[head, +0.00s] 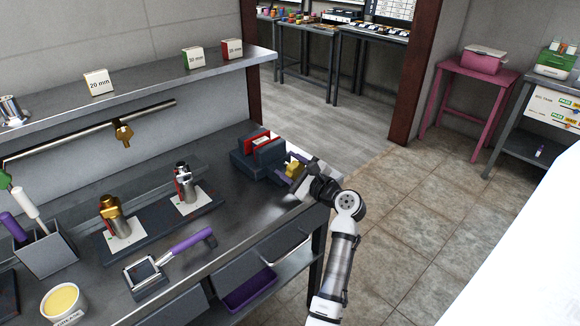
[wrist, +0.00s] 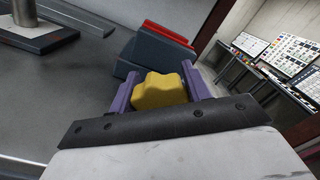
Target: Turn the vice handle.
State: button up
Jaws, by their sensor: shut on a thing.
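The vice (head: 257,158) is a dark blue-grey block with red jaw faces at the right end of the metal bench. A white piece (head: 261,141) shows between its jaws. Its yellow lobed handle (head: 293,166) faces my arm. My gripper (head: 292,172) is at this handle, its purple fingers on either side. In the wrist view the handle (wrist: 160,91) sits between the two purple fingers, and my gripper is shut on it. The vice body (wrist: 158,58) and a red jaw edge (wrist: 169,32) show just beyond. The handle's shaft is hidden.
Two metal fittings on dark bases, one gold (head: 113,215) and one silver (head: 186,188), stand left of the vice. A purple-handled tool (head: 190,240) lies near the front edge. A shelf (head: 140,93) runs above the bench's back. The floor right of the bench is clear.

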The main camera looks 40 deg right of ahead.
jog(key=shift+s+d+f, duration=0.1)
jog(key=shift+d+f, duration=0.05)
jog(key=shift+f, duration=0.2)
